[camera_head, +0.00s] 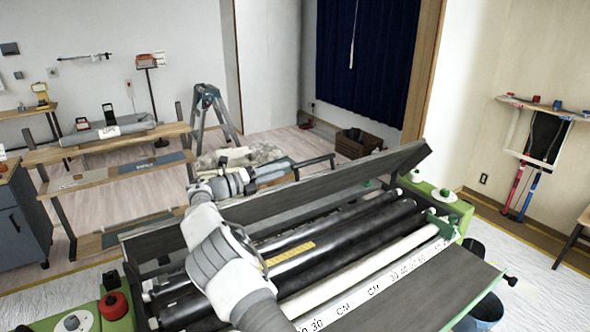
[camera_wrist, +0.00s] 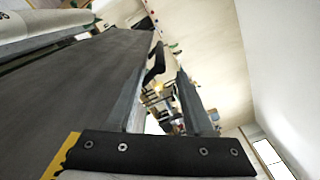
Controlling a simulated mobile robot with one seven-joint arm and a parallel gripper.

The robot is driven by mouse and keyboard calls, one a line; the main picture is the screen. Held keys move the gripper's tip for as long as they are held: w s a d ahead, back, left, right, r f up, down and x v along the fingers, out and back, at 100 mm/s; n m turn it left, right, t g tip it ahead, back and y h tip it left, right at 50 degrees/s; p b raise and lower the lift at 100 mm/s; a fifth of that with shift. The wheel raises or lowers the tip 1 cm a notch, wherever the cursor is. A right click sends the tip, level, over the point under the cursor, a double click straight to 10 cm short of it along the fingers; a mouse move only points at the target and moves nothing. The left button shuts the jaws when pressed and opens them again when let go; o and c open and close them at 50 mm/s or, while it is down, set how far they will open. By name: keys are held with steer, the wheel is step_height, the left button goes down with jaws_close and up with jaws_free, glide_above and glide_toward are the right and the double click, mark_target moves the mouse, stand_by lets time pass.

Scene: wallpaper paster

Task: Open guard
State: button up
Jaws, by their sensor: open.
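The guard (camera_head: 365,175) is a long dark grey panel along the far side of the wallpaper paster. It stands tilted up, with the black rollers (camera_head: 345,235) uncovered in front of it. In the wrist view the guard (camera_wrist: 85,85) fills the left side as a broad dark surface. My gripper (camera_head: 325,160) is at the guard's far side, near its upper edge, and the guard hides part of it. In the wrist view my gripper (camera_wrist: 170,75) is open, with nothing seen between its fingers. I cannot tell whether a finger touches the guard.
A flat dark panel (camera_head: 450,290) lies at the paster's front right. Green end housings (camera_head: 435,200) bound the machine. A stepladder (camera_head: 213,112), a wooden crate (camera_head: 358,142) and shelves (camera_head: 85,180) stand behind. A blue bucket (camera_head: 485,312) is at the lower right.

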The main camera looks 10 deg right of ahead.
steer(key=v, duration=0.8)
steer(key=shift+a+r+b, duration=0.1)
steer(key=shift+b, duration=0.3)
